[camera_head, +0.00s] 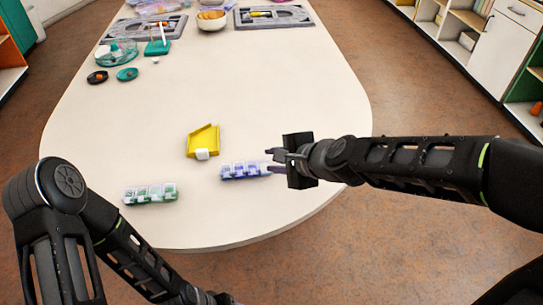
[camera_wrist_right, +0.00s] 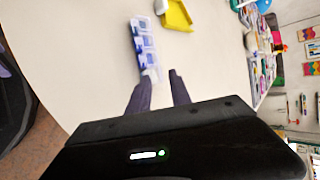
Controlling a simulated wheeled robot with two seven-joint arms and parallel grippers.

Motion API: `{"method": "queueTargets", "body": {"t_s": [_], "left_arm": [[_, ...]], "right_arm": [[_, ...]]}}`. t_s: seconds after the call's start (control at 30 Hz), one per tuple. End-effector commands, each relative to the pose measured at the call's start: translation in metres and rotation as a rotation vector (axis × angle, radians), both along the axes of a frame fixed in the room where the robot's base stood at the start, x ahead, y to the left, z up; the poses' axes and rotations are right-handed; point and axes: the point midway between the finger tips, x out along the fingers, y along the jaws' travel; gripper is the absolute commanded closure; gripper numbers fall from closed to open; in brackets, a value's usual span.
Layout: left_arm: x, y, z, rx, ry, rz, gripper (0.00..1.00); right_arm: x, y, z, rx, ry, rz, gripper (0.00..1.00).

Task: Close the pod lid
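A blue pod strip (camera_head: 245,170) with several small compartments and pale lids lies on the table near its front edge. It also shows in the right wrist view (camera_wrist_right: 144,45). The picture is too small to tell which lid stands open. A similar green pod strip (camera_head: 151,194) lies to its left. My right gripper (camera_head: 272,160) is open and empty at the right end of the blue strip. In the right wrist view its two fingers (camera_wrist_right: 160,78) are apart, the left one close to the strip's near end; contact cannot be told. My left gripper is out of view below the bottom edge.
A yellow tray (camera_head: 203,138) with a white block (camera_head: 202,154) at its front lies just behind the strips. Dark and teal dishes (camera_head: 127,74), grey trays (camera_head: 274,16) and a bowl (camera_head: 211,20) stand far back. The table's middle and right are clear.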

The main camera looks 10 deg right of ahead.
Motion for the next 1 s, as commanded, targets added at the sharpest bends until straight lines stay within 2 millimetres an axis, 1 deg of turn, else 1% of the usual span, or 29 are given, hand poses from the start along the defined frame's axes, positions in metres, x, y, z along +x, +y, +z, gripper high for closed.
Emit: {"method": "queueTargets", "body": {"t_s": [0.03,0.1,0.3,0.43,0.67,0.7,0.8,0.9,1.0], "left_arm": [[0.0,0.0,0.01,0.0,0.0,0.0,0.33],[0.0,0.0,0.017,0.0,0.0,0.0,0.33],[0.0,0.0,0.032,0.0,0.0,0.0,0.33],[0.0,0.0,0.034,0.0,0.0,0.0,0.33],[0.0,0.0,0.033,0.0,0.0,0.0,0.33],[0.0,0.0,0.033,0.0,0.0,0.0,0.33],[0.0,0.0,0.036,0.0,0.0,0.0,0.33],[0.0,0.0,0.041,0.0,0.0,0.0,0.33],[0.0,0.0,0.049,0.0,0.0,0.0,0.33]], "right_arm": [[-0.005,-0.004,0.012,0.001,-0.002,-0.002,0.75],[-0.013,-0.009,0.02,0.001,-0.002,-0.002,0.75],[-0.032,-0.021,0.036,0.001,-0.001,-0.003,0.75],[-0.038,-0.024,0.038,0.0,0.001,0.0,0.75],[-0.038,-0.024,0.037,0.0,0.001,0.0,0.75],[-0.038,-0.024,0.037,0.0,0.001,0.001,0.73],[-0.039,-0.019,0.041,0.0,0.0,0.011,0.66],[-0.044,-0.004,0.037,-0.008,0.022,0.048,0.66],[-0.042,0.013,0.037,-0.021,0.036,0.092,0.66]]}}
